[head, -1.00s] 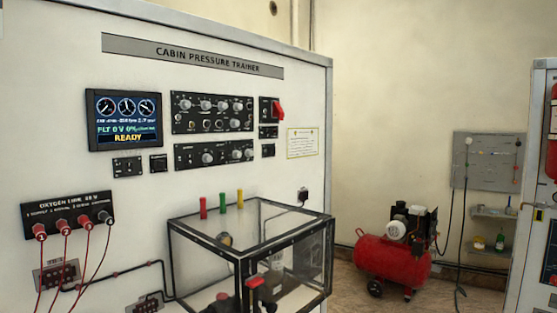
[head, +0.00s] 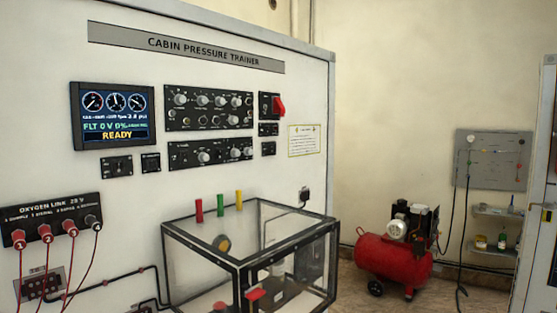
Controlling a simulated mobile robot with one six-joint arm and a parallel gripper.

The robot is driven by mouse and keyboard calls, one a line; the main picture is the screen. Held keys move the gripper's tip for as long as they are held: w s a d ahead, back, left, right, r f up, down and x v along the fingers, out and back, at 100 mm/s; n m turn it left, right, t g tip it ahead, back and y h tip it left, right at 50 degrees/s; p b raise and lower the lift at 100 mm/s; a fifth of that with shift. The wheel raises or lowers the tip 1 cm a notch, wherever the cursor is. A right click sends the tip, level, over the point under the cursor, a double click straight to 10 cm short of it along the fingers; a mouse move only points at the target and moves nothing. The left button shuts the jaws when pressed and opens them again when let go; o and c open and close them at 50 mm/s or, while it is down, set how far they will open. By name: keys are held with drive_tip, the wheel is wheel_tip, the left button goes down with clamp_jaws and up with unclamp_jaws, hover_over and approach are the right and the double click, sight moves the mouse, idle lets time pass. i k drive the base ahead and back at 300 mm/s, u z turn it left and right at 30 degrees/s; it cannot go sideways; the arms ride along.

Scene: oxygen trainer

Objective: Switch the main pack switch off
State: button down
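The Cabin Pressure Trainer (head: 380,45) is a tall white panel filling the left and centre of the head view. A red switch handle (head: 279,107) sticks out from a small black plate at the right of the upper controls. Two black control panels (head: 208,106) with grey knobs and small switches are to its left. The labels are too small to read, so I cannot tell which control is the main pack switch. The display (head: 112,115) is lit and reads READY. My gripper is not in view.
A clear, black-framed box (head: 285,238) juts out below the controls. The oxygen link block (head: 52,222) with red leads is at lower left. Floor shows beside the compressor.

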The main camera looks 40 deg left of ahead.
sight(183, 155)
drive_tip(key=z, duration=0.05)
drive_tip(key=k, duration=1.5)
drive_tip(key=u, duration=1.05)
drive_tip(key=i, duration=1)
